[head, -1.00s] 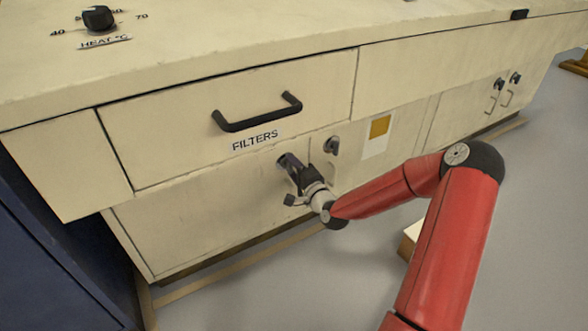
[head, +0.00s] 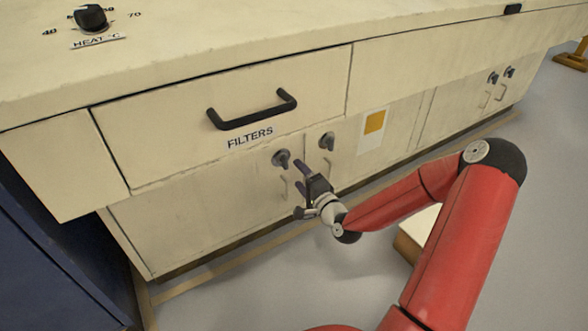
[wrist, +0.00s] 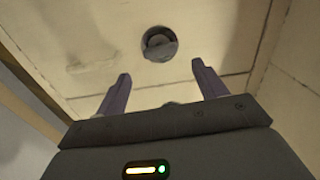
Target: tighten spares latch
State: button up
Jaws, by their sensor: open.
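A dark round latch knob (head: 281,158) sits on the cabinet front below the FILTERS drawer. A second similar latch (head: 327,141) is to its right. No label reading "spares" is legible, so I cannot tell which latch has that name. My gripper (head: 301,178) is open and empty, in front of the lower doors, just below and right of the left knob and apart from it. In the wrist view one knob (wrist: 159,44) shows ahead, beyond and between the open fingertips (wrist: 161,71). Its turning angle is hard to read.
The FILTERS drawer (head: 250,108) is closed, with a black handle (head: 254,115) above the latches. A yellow-marked label (head: 374,123) is right of them. Two more latches (head: 493,78) (head: 509,72) are farther right. A pale box (head: 412,236) lies on the floor behind my arm.

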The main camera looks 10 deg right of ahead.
jog(key=shift+s+d, duration=0.2)
jog(key=shift+s, duration=0.45)
jog(key=s+r+n+g+h+p, duration=0.65)
jog(key=s+r+n+g, duration=0.45)
jog(key=r, duration=0.5)
jog(key=s+a+r+n+p, duration=0.1)
jog(key=s+r, duration=0.4)
jog(key=s, duration=0.5)
jog(key=s+a+r+n+p, duration=0.1)
jog(key=s+a+r, duration=0.1)
jog(key=s+r, duration=0.4)
jog(key=s+y, duration=0.1)
jog(key=s, duration=0.2)
jog(key=shift+s+r+n+g, duration=0.25)
jog(key=shift+s+n+g, duration=0.05)
jog(key=shift+s+n, duration=0.1)
